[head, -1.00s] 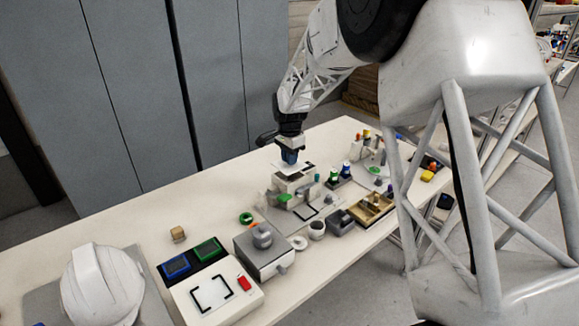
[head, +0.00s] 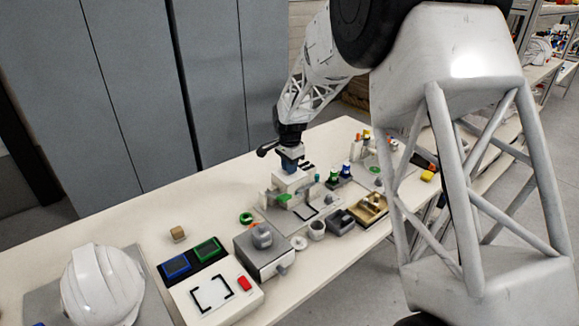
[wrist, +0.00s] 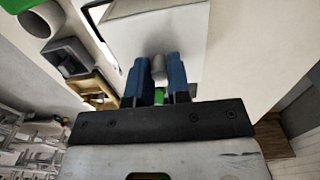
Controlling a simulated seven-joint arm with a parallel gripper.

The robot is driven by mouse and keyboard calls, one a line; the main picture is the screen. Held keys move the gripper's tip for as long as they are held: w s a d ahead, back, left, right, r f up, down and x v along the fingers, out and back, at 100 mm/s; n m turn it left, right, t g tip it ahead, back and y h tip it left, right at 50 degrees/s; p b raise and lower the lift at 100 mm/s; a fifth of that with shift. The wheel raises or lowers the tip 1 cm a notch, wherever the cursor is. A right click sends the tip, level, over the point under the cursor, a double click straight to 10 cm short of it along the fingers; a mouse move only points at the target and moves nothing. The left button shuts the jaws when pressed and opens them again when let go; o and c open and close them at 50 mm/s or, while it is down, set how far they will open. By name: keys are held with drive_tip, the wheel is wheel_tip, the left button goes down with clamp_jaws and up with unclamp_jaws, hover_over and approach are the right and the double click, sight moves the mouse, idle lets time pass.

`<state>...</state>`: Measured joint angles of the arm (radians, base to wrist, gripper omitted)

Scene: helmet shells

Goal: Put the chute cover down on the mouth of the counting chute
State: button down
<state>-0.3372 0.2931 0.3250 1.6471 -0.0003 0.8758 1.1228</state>
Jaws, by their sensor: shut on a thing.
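In the head view my gripper (head: 291,163) points down over the white counting chute (head: 284,185) on the table. The cover (head: 293,174) is at the chute's top there, below the fingers. I cannot tell whether it touches the mouth, which is hidden under the cover.
A grey box with a knob (head: 263,256), a white cup (head: 317,230) and a wooden tray (head: 369,211) stand in front of the chute. A white helmet (head: 103,285) is at the near left. The table's back left is clear.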

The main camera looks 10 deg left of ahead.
drive_tip(key=c, duration=1.1)
unclamp_jaws()
wheel_tip(320, 180, up, 12)
drive_tip(key=shift+r, duration=0.1)
idle(0.5)
